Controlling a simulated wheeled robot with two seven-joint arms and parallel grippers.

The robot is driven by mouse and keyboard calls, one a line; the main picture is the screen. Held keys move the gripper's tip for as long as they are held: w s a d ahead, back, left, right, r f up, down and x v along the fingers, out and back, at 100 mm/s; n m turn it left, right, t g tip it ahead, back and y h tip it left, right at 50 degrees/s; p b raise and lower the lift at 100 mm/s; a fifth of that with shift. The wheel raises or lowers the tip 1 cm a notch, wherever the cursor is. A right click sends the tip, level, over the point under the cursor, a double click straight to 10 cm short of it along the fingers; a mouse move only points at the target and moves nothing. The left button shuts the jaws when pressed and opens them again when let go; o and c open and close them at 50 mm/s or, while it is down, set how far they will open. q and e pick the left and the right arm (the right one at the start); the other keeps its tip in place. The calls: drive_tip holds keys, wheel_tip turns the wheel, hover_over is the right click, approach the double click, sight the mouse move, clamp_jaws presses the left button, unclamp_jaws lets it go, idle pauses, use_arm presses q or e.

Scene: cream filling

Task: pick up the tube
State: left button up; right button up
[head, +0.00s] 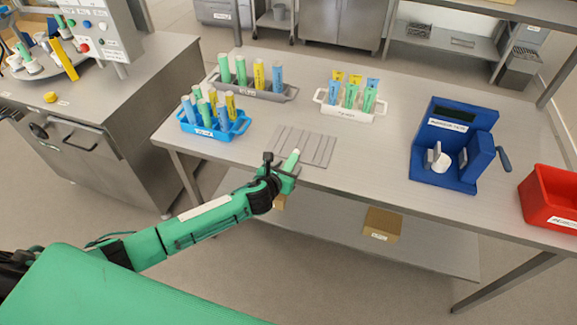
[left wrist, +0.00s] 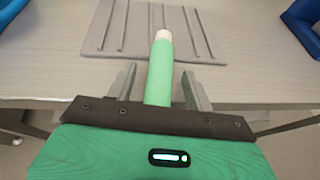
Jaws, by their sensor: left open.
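A green tube with a pale tip (left wrist: 160,78) points away from me in the left wrist view, its tip overlapping the near edge of a grey ridged mat (left wrist: 206,52). The tube also shows in the head view (head: 291,160), at the near side of the mat (head: 318,149). My left gripper (head: 282,167) is open, at the table's front edge. Its two fingers stand on either side of the tube in the left wrist view (left wrist: 159,72), with gaps visible on both sides. The tube's near end is hidden behind the gripper body. My right gripper is not in view.
A blue rack (head: 232,130), a grey rack (head: 272,95) and a white rack (head: 345,112) hold several coloured tubes. A blue device with a crank (head: 440,178) and a red bin (head: 548,200) stand to the right. The table between mat and device is clear.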

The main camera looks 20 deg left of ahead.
use_arm(q)
drive_tip(key=c, duration=1)
